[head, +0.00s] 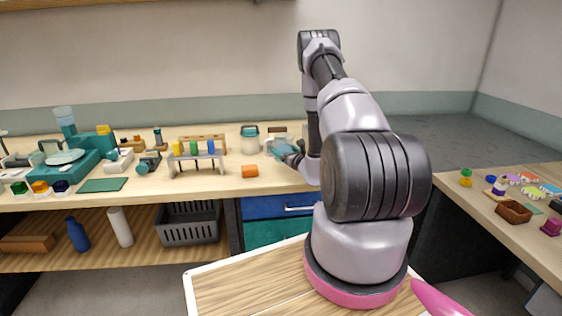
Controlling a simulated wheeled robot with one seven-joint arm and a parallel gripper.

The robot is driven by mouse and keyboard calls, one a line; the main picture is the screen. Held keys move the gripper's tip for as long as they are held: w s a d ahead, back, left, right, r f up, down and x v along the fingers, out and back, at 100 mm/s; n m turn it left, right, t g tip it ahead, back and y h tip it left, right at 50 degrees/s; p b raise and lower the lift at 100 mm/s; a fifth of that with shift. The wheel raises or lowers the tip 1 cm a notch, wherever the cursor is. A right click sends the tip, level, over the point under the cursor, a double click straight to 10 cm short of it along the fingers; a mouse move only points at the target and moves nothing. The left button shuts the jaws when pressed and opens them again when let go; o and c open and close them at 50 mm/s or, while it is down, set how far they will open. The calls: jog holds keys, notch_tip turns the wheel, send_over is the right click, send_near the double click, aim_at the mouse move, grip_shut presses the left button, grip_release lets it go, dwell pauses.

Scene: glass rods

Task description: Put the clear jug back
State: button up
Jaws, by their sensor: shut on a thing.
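My gripper (288,152) is at the back right of the long bench, low over its top, and partly hidden by my own arm. It is shut on a pale, see-through thing with a handle-like outline, which looks like the clear jug (271,144). The jug is small in the picture, so I cannot tell whether its base touches the bench. A clear jar with a teal top (250,139) stands just to its left.
A rack with coloured pieces (195,158) stands to the left. A teal scale-like device (65,160) is further left. A side table (500,205) with small items is at the right.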

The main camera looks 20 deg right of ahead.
jog(key=shift+d+f, duration=0.1)
jog(key=shift+f, duration=1.95)
jog(key=shift+f, duration=0.15)
jog(key=o, duration=1.3)
